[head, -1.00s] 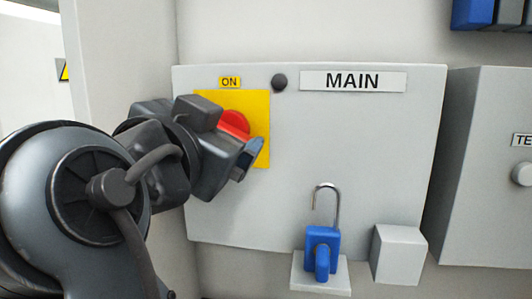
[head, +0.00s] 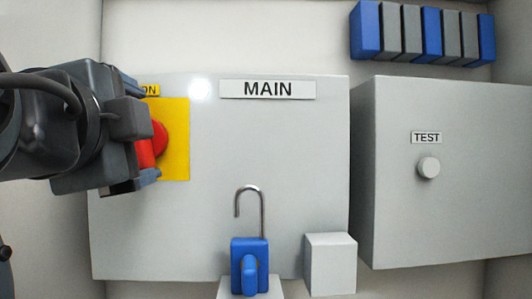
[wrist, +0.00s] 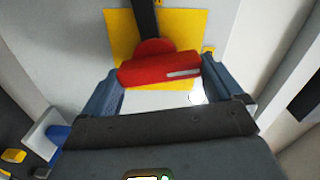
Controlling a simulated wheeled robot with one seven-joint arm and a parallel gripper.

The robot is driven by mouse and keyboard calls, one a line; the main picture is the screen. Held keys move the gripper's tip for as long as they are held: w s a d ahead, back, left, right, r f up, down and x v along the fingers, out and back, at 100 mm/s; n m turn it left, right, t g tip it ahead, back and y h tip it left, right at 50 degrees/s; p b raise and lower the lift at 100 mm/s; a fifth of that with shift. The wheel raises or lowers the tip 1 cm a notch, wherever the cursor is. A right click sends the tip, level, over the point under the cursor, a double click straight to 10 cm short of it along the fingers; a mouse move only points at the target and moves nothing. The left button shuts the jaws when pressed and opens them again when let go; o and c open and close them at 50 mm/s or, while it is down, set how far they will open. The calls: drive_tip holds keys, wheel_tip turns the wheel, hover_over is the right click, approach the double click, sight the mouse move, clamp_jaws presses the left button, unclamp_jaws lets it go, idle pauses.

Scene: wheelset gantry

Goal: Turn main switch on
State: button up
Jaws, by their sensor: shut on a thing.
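The main switch has a red rotary handle (head: 159,138) on a yellow plate (head: 177,140), on the grey box labelled MAIN (head: 268,89). My gripper (head: 146,140) comes in from the left and is shut on the red handle, partly hiding it and the ON label (head: 150,90). In the wrist view the red handle (wrist: 158,69) lies across between the two fingers (wrist: 160,86), its white mark toward the right finger, the side of the ON label (wrist: 208,51). The round lamp (head: 201,89) beside the ON label glows white.
A blue padlock (head: 249,266) with its shackle up stands on a small ledge below the switch. A grey block (head: 330,263) is beside it. The TEST box (head: 445,220) with a round button (head: 428,167) is at right. Blue and grey blocks (head: 422,32) line the upper right.

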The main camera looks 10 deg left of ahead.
drive_tip(key=shift+w+m+b, duration=0.1)
drive_tip(key=shift+m+b, duration=0.6)
drive_tip(key=shift+m, duration=0.4)
drive_tip(key=shift+d, duration=0.1)
drive_tip(key=o, duration=1.1)
drive_tip(key=shift+o, duration=0.2)
drive_tip(key=v, duration=0.8)
